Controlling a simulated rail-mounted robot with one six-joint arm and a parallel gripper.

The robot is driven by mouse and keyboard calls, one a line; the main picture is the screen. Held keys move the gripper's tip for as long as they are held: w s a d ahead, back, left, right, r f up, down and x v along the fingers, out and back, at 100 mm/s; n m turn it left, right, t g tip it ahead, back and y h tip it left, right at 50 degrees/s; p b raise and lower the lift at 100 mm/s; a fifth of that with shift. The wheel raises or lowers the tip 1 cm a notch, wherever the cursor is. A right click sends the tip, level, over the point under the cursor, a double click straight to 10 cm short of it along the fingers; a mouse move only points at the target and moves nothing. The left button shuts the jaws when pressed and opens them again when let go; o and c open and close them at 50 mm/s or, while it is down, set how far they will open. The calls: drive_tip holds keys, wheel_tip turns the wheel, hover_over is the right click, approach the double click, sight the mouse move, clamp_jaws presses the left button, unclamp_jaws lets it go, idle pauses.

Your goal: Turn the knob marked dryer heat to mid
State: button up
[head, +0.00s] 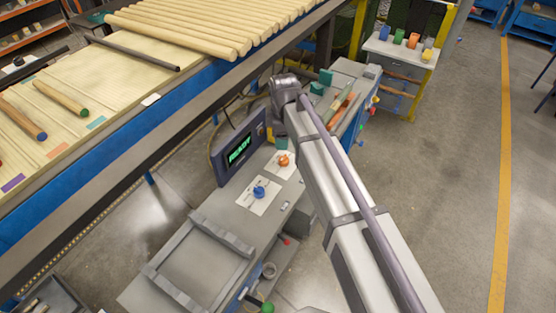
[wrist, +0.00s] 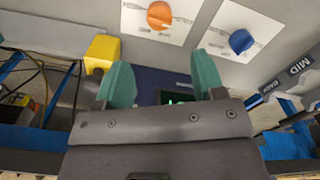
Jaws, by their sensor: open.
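Two knobs sit on white printed plates on the grey bench top, a blue knob (head: 260,191) and an orange knob (head: 283,160). In the wrist view the orange knob (wrist: 160,15) is at the top middle and the blue knob (wrist: 241,41) is right of it. The print on both plates is too small to read, so I cannot tell which is dryer heat. My gripper (wrist: 162,78) is open and empty, its teal fingers apart and clear of both knobs. In the head view its fingers cannot be made out clearly.
A dark display (head: 240,150) reading READY stands behind the knobs. A yellow part (wrist: 103,50) is by the left finger. A conveyor with wooden dowels (head: 185,25) runs behind; grey floor is clear at right.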

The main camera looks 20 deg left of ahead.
sight(283, 157)
wheel_tip(283, 157, down, 10)
drive_tip(key=b, duration=0.9)
drive_tip(key=shift+f+b, duration=0.25)
drive_tip(key=shift+b, duration=0.05)
drive_tip(key=shift+r, duration=0.1)
drive_tip(key=c, duration=0.9)
